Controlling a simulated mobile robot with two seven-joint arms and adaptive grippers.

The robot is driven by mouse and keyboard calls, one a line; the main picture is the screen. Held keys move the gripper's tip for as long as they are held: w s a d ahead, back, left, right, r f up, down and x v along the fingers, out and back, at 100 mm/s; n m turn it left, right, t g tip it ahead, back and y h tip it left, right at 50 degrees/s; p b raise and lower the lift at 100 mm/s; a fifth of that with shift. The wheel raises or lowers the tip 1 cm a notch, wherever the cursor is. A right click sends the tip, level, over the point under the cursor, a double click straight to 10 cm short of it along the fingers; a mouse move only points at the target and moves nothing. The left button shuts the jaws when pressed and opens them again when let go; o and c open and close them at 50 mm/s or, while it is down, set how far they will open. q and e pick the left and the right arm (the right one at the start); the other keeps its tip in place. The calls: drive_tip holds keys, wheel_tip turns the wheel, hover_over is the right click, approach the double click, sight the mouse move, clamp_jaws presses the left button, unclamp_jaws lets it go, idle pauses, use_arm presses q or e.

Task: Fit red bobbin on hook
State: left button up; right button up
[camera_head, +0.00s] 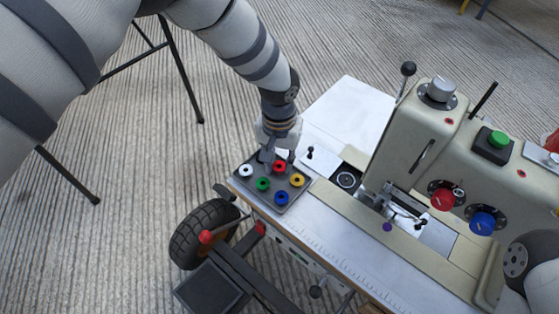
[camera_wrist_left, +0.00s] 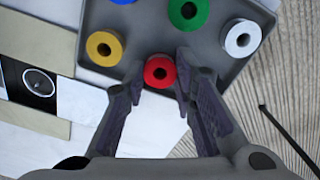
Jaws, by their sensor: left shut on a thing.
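The red bobbin (camera_head: 280,166) is at the far edge of a grey tray (camera_head: 247,188) on the sewing machine's bed; it also shows in the left wrist view (camera_wrist_left: 159,72). My left gripper (camera_head: 279,159) points down at the tray, its fingertips closed on either side of the red bobbin. Whether the bobbin is lifted off the tray, I cannot tell. A round, ringed part (camera_head: 346,180), apparently the hook, sits in a dark opening in the bed, right of the tray; it also shows in the left wrist view (camera_wrist_left: 38,82). My right gripper is out of view.
White (camera_head: 246,171), green (camera_head: 263,184), yellow (camera_head: 297,180) and blue (camera_head: 282,198) bobbins stand in the tray close to the gripper. The machine head (camera_head: 420,130) rises right of the hook. A small black-knobbed part (camera_head: 310,153) stands between tray and opening.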

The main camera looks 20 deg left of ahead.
use_arm(q)
drive_tip(key=shift+f, duration=0.1)
drive_tip(key=o, duration=0.6)
drive_tip(key=shift+o, duration=0.2)
wheel_tip(320, 180, up, 12)
drive_tip(key=p, duration=0.3)
